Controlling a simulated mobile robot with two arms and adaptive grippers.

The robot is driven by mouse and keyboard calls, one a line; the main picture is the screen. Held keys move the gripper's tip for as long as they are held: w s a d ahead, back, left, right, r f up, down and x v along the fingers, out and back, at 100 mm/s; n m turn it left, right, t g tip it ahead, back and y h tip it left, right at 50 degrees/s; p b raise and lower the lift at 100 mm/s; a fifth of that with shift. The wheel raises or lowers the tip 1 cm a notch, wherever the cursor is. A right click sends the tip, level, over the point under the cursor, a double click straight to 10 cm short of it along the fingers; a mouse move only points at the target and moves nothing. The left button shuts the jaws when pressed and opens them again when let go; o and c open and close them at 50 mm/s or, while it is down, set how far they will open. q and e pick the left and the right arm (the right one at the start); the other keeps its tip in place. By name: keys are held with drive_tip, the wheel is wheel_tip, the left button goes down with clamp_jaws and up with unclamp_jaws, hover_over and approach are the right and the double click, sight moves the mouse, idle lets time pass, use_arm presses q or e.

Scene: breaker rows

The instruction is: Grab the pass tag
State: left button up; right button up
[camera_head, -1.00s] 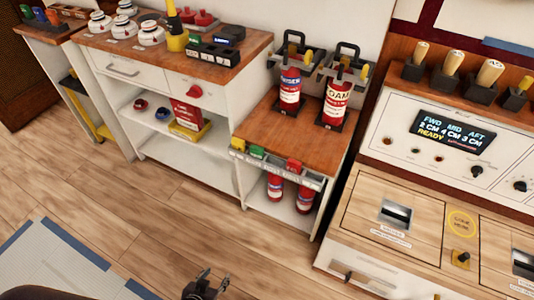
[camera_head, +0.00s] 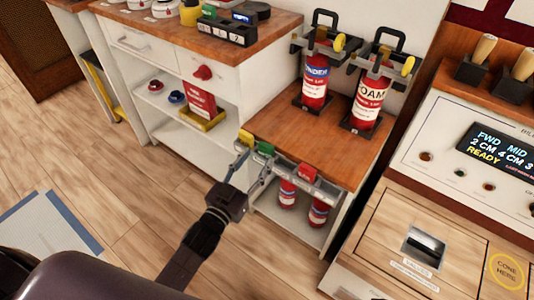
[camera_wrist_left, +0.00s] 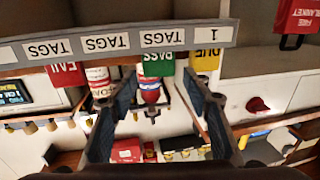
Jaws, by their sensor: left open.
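The green tag (camera_head: 265,149), apparently the pass tag, hangs on a rail (camera_head: 278,168) along the front edge of a small wooden-topped cabinet. A yellow tag (camera_head: 246,136) and a red tag (camera_head: 307,173) hang on the same rail. My left gripper (camera_head: 247,168) is open and close in front of the green tag. In the upside-down left wrist view, the green tag (camera_wrist_left: 159,67) shows between the open fingers (camera_wrist_left: 160,85), with no clear contact. The yellow tag (camera_wrist_left: 204,61) is near the right finger, the red tag (camera_wrist_left: 65,74) beyond the left. My right gripper is not in view.
Two red extinguishers (camera_head: 315,82) stand in holders on the cabinet top, with more on the shelf below (camera_head: 319,212). A white drawer unit (camera_head: 170,70) stands left, a wooden control console (camera_head: 430,225) right. Floor in front is free.

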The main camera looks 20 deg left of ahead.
sight(265, 151)
use_arm(q)
drive_tip(key=shift+w+d+f+b, duration=0.1)
drive_tip(key=shift+w+d+b, duration=0.1)
drive_tip(key=shift+w, duration=0.55)
drive_tip(key=shift+w+d+f+b, duration=0.1)
drive_tip(key=shift+w+d+f, duration=0.05)
drive_tip(key=shift+w, duration=0.6)
drive_tip(key=shift+w+d+f+b, duration=0.1)
drive_tip(key=shift+w+d+b, duration=0.1)
drive_tip(key=shift+w, duration=0.55)
use_arm(e)
wheel_tip(265, 151, up, 4)
drive_tip(key=shift+w+f, duration=0.1)
drive_tip(key=shift+f, duration=0.1)
use_arm(q)
drive_tip(key=shift+c, duration=0.4)
drive_tip(key=c, duration=0.6)
drive_tip(key=shift+c, duration=0.2)
